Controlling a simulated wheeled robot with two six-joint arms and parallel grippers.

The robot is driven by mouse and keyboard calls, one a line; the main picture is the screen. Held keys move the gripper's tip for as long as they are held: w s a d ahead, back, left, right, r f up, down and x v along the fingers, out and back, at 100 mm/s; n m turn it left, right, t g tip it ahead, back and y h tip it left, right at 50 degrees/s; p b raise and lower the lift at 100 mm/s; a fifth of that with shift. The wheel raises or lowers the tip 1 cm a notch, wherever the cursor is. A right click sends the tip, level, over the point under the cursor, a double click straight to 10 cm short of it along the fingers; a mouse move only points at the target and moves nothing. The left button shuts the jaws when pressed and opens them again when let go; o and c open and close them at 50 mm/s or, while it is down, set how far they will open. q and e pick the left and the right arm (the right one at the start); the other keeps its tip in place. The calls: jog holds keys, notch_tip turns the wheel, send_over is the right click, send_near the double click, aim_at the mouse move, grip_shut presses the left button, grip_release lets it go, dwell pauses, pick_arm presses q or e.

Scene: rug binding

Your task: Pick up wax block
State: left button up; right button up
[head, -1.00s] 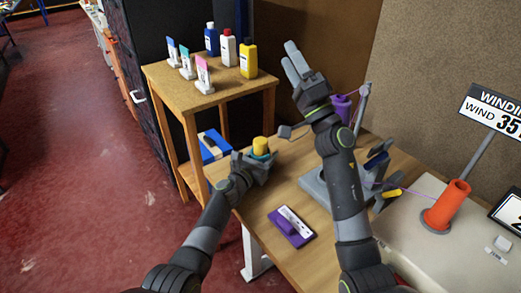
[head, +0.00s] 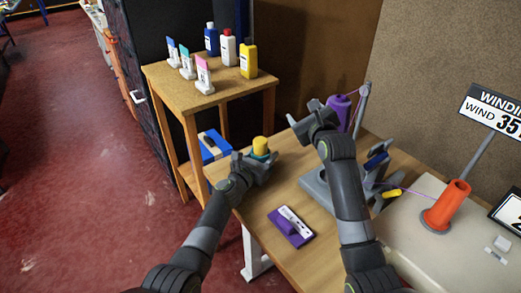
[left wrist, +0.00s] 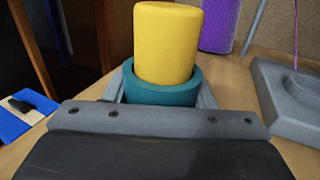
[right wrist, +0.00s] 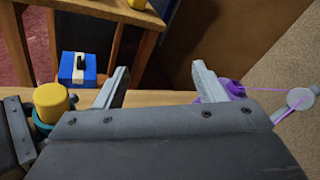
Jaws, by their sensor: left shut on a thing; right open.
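The wax block, seemingly the yellow cylinder (head: 260,143), stands upright in a teal cup (head: 261,155) near the table's left edge. It also shows large in the left wrist view (left wrist: 166,42). My left gripper (head: 259,161) is shut on the teal cup (left wrist: 160,88), with one finger on each side and the yellow part rising above them. My right gripper (head: 314,110) is open and empty, to the right of and beyond the wax block. In the right wrist view its two fingers are spread apart, with nothing between them.
A wooden shelf (head: 205,92) with bottles stands at left. An orange cone (head: 447,207) is at right.

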aim_at(266, 144)
jog(key=s+a+f+g+y, duration=0.1)
jog(key=a+f+g, duration=0.1)
jog(key=s+a+f+g+y, duration=0.2)
jog(key=a, duration=0.1)
jog(key=s+a+f+g+y, duration=0.1)
jog(key=a+f+g+y, duration=0.1)
jog(key=a, duration=0.1)
jog(key=shift+s+a+f+n+g, duration=0.2)
jog(key=shift+s+f+n+g, duration=0.2)
jog(key=shift+f+x, duration=0.15)
jog(key=shift+x, duration=1.4)
jog(key=shift+f+x, duration=0.2)
jog(key=shift+x, duration=1.35)
jog(key=shift+s, duration=0.2)
jog(key=shift+c, duration=0.3)
jog(key=shift+y, duration=0.3)
jog(key=c, duration=1)
jog(key=shift+r, duration=0.1)
jog(key=shift+c, duration=0.2)
notch_tip(266, 144, up, 10)
jog(key=shift+f, duration=0.1)
